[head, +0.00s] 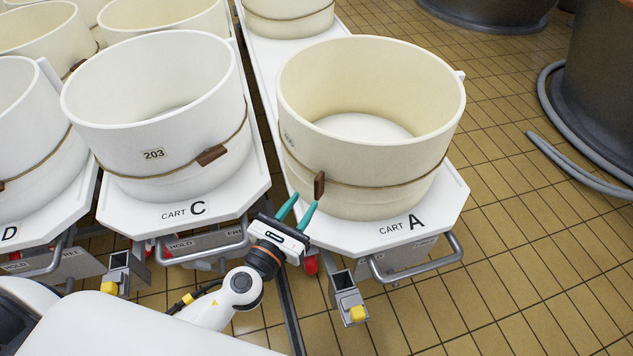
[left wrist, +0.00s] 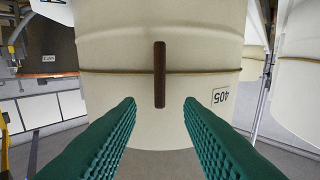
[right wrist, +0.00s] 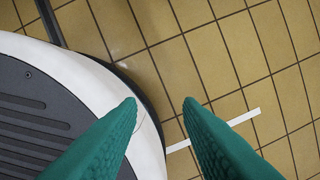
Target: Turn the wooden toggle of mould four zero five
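The mould marked 405 (head: 372,170) is a cream tub with a cord around it, standing on cart A. Its label (left wrist: 220,96) reads upside down in the left wrist view. Its dark wooden toggle (head: 319,184) stands upright across the cord; it also shows in the left wrist view (left wrist: 159,74), between the fingers' lines and beyond their tips. My left gripper (head: 298,208) is open, its green fingers just short of the toggle and apart from it. My right gripper (right wrist: 160,102) is open and empty above the tiled floor; it is out of the head view.
Mould 203 (head: 154,110) stands on cart C (head: 180,212) to the left, its toggle (head: 211,155) slanted. Cart A (head: 352,237) has a metal handle (head: 420,268) in front. Tiled floor (head: 540,250) is clear at right, with a grey hose (head: 575,165) beyond.

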